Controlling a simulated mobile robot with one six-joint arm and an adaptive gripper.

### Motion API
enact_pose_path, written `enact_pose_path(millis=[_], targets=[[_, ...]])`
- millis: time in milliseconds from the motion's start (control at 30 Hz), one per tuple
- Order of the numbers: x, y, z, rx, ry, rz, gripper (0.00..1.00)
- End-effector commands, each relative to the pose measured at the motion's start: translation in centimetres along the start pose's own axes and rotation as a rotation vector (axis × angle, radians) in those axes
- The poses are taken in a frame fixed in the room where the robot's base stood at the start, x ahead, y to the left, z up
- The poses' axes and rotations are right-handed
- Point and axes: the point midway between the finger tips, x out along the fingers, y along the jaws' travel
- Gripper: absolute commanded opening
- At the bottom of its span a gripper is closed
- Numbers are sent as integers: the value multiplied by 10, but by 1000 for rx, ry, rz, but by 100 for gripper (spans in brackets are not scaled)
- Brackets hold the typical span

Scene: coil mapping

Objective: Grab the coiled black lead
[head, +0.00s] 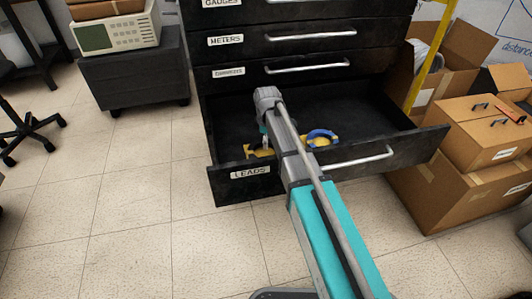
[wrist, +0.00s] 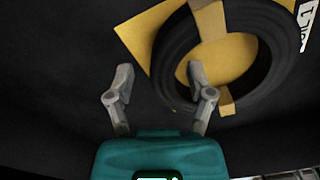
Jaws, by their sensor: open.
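The coiled black lead (wrist: 173,60) shows in the wrist view as a thick black ring on a yellow card or holder (wrist: 138,37). It lies in the upper right of that view. My gripper (wrist: 160,75) is open, with the right finger overlapping the coil's left part and the left finger over the dark drawer floor. I cannot tell whether the finger touches the coil. In the head view my arm reaches into the open drawer labelled LEADS (head: 400,150) and hides much of its inside. The black coil is not clearly visible there.
A blue coil on yellow (head: 322,137) lies in the drawer right of my arm. A yellow piece (head: 258,151) lies left of it. Closed drawers (head: 305,38) rise behind. Cardboard boxes (head: 468,190) stand close on the right.

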Motion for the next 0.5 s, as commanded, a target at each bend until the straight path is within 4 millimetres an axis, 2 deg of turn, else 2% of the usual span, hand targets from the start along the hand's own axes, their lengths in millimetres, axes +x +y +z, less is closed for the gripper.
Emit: enact_pose_path(millis=[267,500], targets=[[0,0,0,0,0,0,69],[0,0,0,-1,0,0,26]])
